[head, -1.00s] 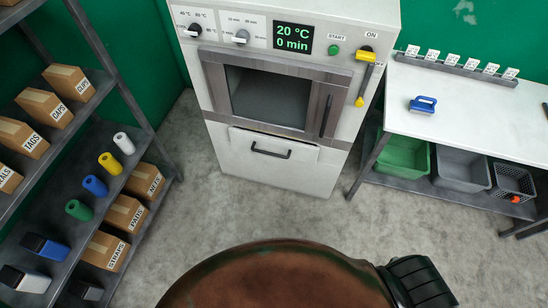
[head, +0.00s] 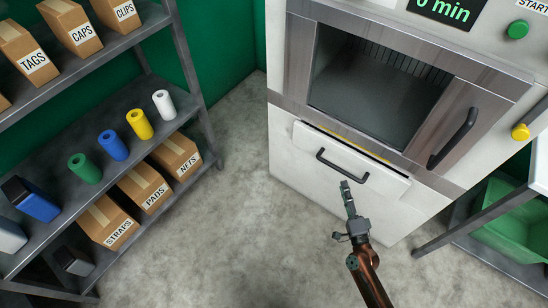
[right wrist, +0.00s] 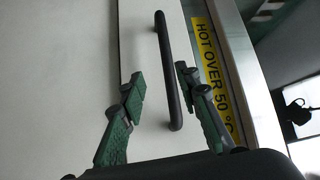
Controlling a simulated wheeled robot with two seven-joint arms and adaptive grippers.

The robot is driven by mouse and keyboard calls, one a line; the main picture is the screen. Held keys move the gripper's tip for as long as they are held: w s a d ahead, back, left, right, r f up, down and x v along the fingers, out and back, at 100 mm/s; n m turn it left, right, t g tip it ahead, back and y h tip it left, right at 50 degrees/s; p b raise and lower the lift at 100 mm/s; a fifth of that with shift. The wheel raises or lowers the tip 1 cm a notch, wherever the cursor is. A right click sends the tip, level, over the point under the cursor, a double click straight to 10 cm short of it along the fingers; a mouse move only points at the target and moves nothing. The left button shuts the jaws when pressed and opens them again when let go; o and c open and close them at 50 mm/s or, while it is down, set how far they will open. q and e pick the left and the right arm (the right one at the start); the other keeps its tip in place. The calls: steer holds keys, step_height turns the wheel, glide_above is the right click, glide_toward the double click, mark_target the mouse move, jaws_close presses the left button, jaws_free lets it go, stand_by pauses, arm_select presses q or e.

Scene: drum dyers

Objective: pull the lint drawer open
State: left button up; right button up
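The lint drawer (head: 389,188) is the white panel low on the white machine, below its window door. A yellow strip shows along its top edge in the head view; I cannot tell how far it stands out. Its black bar handle (head: 343,167) also shows in the right wrist view (right wrist: 165,45). My right gripper (head: 345,184) is at the handle's right part. In the right wrist view my gripper (right wrist: 160,73) is open, with one finger on each side of the handle. Neither finger visibly grips it. My left gripper is not in view.
The machine's window door (head: 372,85) with a dark handle is above the drawer. A yellow label (right wrist: 216,75) reads "HOT OVER 50 °C". A shelf rack (head: 150,62) with boxes and rolls stands left. A green bin (head: 515,220) is at right. Floor before the drawer is clear.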

mark_target(338, 170)
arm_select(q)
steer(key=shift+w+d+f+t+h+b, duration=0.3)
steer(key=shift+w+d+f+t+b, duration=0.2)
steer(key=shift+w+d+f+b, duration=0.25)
arm_select(e)
steer(key=x, duration=0.5)
steer(key=r+x, duration=0.1)
steer(key=x, duration=0.2)
steer(key=shift+w+a+r, duration=0.1)
steer(key=shift+w+a, duration=0.1)
steer(key=shift+a, duration=0.1)
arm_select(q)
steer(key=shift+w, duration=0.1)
arm_select(e)
steer(key=shift+c, duration=0.4)
jaws_close()
